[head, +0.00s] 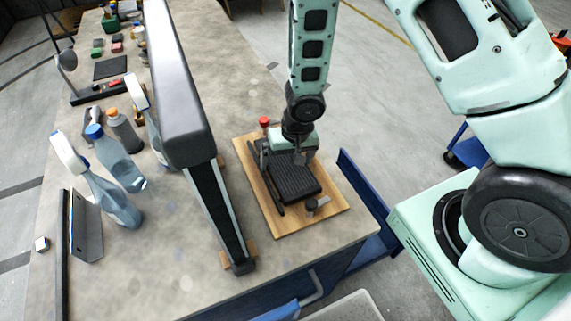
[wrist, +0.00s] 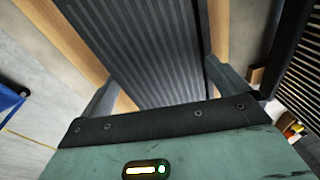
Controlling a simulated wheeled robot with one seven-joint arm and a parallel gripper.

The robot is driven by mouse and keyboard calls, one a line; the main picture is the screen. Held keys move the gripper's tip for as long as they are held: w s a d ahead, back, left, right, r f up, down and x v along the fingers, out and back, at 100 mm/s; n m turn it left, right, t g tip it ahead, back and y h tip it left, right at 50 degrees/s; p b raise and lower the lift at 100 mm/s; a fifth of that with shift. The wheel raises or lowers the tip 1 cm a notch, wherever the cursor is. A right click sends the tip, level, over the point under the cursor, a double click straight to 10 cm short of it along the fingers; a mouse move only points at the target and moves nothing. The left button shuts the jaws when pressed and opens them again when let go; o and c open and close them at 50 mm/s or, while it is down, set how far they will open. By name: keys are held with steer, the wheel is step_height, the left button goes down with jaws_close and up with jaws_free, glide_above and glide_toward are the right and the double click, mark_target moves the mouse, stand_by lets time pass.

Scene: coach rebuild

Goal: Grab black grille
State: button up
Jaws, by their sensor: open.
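The black grille (head: 290,178) is a ribbed, dark rectangular piece lying on a wooden board (head: 335,203) on the workbench. In the wrist view the ribbed grille (wrist: 150,50) fills the middle, running away from my gripper. My gripper (head: 300,155) is over the far end of the grille in the head view. In the wrist view its two fingers (wrist: 158,82) are apart, one on each side of the grille's width. I cannot tell whether the fingers touch it. Part of the grille's far end is hidden behind my gripper in the head view.
A long grey and black panel (head: 180,90) stands on the bench left of the board. Spray bottles (head: 108,190) and a blue-capped bottle (head: 115,155) stand further left. A small red knob (head: 264,121) is by the board's far edge. The bench's front is clear.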

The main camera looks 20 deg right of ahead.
steer(key=c, duration=0.8)
